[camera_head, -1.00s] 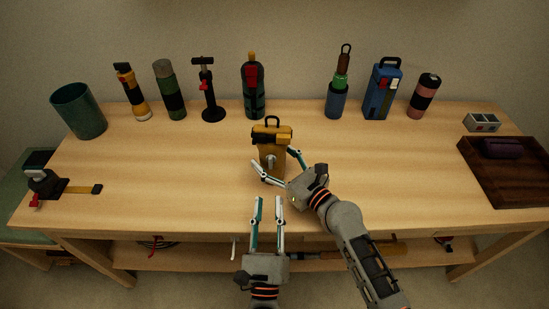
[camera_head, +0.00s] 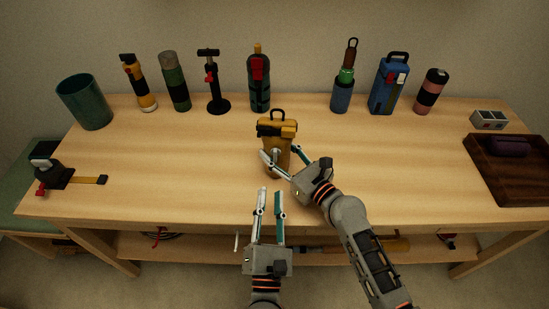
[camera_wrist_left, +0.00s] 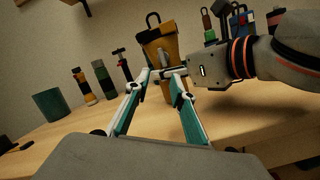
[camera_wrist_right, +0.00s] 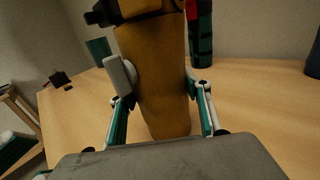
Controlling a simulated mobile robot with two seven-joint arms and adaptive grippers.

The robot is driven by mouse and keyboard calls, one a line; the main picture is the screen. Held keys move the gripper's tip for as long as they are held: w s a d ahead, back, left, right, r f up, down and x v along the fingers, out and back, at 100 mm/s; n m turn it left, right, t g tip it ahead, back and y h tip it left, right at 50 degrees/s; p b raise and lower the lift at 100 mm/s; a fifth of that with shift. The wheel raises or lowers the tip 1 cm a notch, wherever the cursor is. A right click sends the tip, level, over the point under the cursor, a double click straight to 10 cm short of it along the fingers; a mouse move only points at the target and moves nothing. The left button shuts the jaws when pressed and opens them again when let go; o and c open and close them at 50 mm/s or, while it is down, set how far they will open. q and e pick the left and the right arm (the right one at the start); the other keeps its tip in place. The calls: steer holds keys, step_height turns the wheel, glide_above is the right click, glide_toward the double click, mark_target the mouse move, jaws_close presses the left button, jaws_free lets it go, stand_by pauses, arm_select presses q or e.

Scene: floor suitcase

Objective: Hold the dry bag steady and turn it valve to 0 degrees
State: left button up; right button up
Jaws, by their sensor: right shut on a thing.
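The dry bag (camera_head: 273,133) is yellow with a black top and handle, and stands upright mid-table. It also shows in the left wrist view (camera_wrist_left: 160,45) and fills the right wrist view (camera_wrist_right: 155,85). Its valve (camera_wrist_left: 163,58) is a grey lever on the front, seen edge-on at the bag's left side in the right wrist view (camera_wrist_right: 121,75). My right gripper (camera_head: 279,152) is shut on the bag, one finger on each side. My left gripper (camera_head: 270,192) is open and empty, in front of the bag, its fingers pointing at it and apart from the valve.
Several bottles and tools stand along the back, among them a black pump (camera_head: 212,85) and a blue box (camera_head: 386,85). A green cup (camera_head: 85,103) and a strapped tool (camera_head: 62,175) are at left. A dark tray (camera_head: 510,180) is at right. The table between is clear.

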mark_target(275, 157)
arm_select(q)
steer(key=m, duration=0.3)
steer(key=shift+s+a+r, duration=0.1)
steer(key=shift+r, duration=0.05)
steer(key=m, duration=0.2)
steer(key=m+g, duration=0.1)
steer(key=m, duration=0.1)
steer(key=shift+s+r+m, duration=0.1)
steer(key=shift+r+m, duration=0.1)
steer(key=shift+m, duration=0.2)
steer(key=w+r+m, duration=0.1)
steer(key=w+m, duration=0.2)
steer(key=m, duration=0.4)
steer(key=w+r+m+g, duration=0.1)
steer(key=w+m, duration=0.3)
steer(key=m, duration=0.4)
steer(key=w+d+r+m+h, duration=0.1)
steer(key=w+m, duration=0.2)
steer(key=m, duration=0.4)
steer(key=shift+w+r+m+g, duration=0.1)
steer(key=shift+w+m+g, duration=0.05)
steer(key=shift+m+g, duration=0.2)
jaws_close()
